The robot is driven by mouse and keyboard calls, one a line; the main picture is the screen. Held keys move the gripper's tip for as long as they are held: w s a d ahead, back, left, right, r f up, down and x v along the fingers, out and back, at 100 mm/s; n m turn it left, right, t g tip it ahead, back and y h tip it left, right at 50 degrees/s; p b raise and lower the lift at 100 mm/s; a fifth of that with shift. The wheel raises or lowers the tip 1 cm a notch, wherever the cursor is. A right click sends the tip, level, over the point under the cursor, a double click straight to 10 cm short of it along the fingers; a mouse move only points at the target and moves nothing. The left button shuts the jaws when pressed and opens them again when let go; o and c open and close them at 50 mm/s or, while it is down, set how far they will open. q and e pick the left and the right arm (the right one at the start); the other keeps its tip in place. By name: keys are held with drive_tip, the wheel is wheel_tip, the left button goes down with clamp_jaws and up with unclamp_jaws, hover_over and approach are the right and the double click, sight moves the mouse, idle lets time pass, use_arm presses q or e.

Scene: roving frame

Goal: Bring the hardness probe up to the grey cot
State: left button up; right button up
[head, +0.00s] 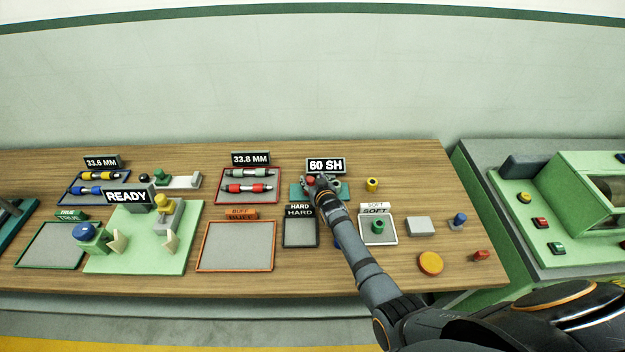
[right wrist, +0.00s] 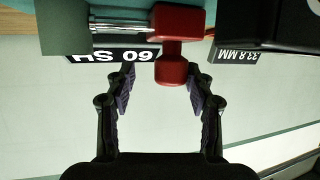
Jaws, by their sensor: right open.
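The hardness probe, a red T-shaped handle (right wrist: 172,72), fills the space between the fingertips in the right wrist view. In the head view its red part (head: 310,180) shows at the left of a teal base. A grey round piece (head: 336,184), which looks like the grey cot, sits on that base to the right of the probe. A grey-green block (right wrist: 65,27) beside a metal shaft in the right wrist view may be the same piece. My right gripper (head: 316,180) is open, its fingers either side of the red handle; contact is unclear. My left gripper is out of view.
A "60 SH" display (head: 326,166) stands behind the base. A red tray (head: 221,187) with rollers lies to the left, a yellow cot (head: 372,184) to the right. HARD tray (head: 300,231) and SOFT tray (head: 391,231) lie in front, near my forearm.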

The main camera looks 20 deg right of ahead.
drive_tip(key=shift+a, duration=0.2)
drive_tip(key=shift+s+a, duration=0.15)
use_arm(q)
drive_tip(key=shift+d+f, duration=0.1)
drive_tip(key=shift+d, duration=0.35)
use_arm(e)
drive_tip(key=v, duration=1.1)
drive_tip(key=shift+s+d+r, duration=0.2)
drive_tip(key=shift+s+r, duration=0.05)
drive_tip(key=shift+s, duration=0.1)
